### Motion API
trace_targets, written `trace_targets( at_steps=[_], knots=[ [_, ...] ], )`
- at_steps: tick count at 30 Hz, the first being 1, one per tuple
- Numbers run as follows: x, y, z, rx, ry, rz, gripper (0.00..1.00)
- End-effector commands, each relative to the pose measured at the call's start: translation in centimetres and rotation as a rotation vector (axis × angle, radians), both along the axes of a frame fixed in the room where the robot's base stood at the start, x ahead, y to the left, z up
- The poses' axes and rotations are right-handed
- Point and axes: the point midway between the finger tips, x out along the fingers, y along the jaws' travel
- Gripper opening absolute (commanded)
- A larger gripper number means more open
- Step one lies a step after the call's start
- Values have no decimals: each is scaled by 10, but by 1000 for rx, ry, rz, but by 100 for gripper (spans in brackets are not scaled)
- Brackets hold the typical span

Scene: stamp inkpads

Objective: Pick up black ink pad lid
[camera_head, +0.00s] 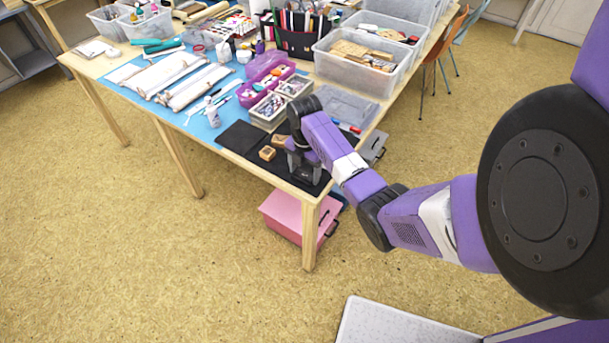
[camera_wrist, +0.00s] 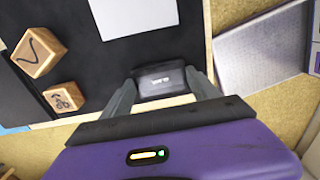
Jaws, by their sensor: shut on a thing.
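The black ink pad lid (camera_wrist: 160,82) shows in the wrist view between the two fingers of my gripper (camera_wrist: 161,88). It is a small dark rectangle with pale lettering. My gripper is shut on it, near the edge of the table. In the head view my gripper (camera_head: 306,172) is at the near corner of the table, over a black mat (camera_head: 240,138). The lid is hard to make out there. Whether it touches the mat is not clear.
Two wooden stamps, one with a curved mark (camera_wrist: 38,52) and one with a pattern (camera_wrist: 64,97), lie left of my gripper. A white sheet (camera_wrist: 132,14) lies beyond it. A pink box (camera_head: 290,212) stands under the table. Clear trays (camera_head: 347,106) and craft supplies crowd the table farther back.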

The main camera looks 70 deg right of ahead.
Motion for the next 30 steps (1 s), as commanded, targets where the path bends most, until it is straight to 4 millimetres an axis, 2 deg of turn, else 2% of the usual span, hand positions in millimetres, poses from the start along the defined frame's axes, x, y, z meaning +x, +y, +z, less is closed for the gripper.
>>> trace_targets(
  at_steps=[7, 11, 17, 26, 30],
  knots=[
    [0, 0, 4, -1, -1, 0, 32],
    [1, -1, 16, -3, -2, 0, 32],
    [2, -1, 55, -4, -4, 1, 32],
    [0, 0, 130, -1, 0, -1, 32],
    [0, 0, 152, 0, 0, 0, 32]
  ],
)
